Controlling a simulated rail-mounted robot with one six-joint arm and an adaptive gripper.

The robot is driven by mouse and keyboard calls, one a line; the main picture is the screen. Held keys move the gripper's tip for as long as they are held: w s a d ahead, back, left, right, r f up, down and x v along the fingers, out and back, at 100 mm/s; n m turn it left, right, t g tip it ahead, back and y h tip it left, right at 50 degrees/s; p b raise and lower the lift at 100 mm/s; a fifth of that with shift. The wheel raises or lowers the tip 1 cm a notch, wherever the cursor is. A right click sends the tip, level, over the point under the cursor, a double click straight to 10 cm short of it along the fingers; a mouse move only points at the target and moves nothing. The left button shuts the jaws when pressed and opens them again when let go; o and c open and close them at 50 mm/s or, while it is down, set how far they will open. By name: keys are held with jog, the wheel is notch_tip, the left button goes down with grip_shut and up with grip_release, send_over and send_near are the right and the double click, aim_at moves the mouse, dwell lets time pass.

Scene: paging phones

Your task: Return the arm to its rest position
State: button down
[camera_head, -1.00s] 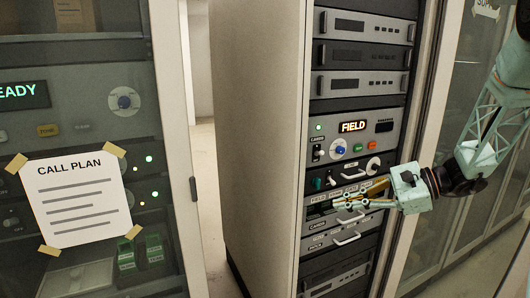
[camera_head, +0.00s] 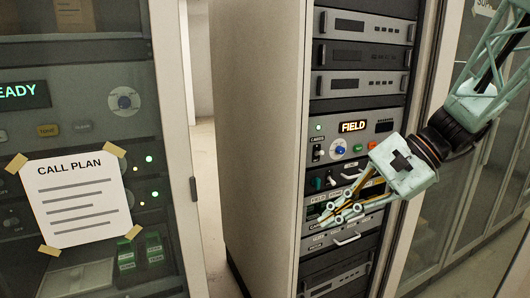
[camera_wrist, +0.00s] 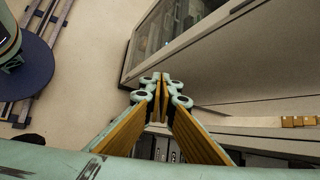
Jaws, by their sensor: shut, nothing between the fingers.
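My gripper (camera_head: 338,214) is at the right in the head view, in front of the lower panels of the rack. Its pale green body is tilted, with the fingers pointing down and to the left. In the wrist view my gripper (camera_wrist: 161,80) has its two ochre-padded fingers meeting at the tips, with nothing between them. The fingers hide part of the labelled drawers.
An open equipment rack (camera_head: 362,54) fills the middle right. A glass-fronted cabinet at the left bears a CALL PLAN sheet (camera_head: 77,198) and a READY display (camera_head: 22,95). Glass cabinet doors (camera_head: 440,215) stand at the right. Bare floor (camera_wrist: 95,60) shows in the wrist view.

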jog(key=s+d+r+n+t+h, duration=0.1)
jog(key=s+n+h, duration=0.2)
jog(key=s, duration=0.6)
jog(key=s+d+r+n+t+h, duration=0.1)
jog(key=s+d+r+n+h, duration=0.1)
jog(key=s, duration=0.8)
jog(key=s+d+r+n+t+h, duration=0.1)
jog(key=s+n+h, duration=0.3)
jog(key=s, duration=0.6)
jog(key=shift+s+d+r+n, duration=0.25)
jog(key=shift+d+r+n, duration=0.2)
jog(key=shift+d+n, duration=0.4)
jog(key=shift+a, duration=0.1)
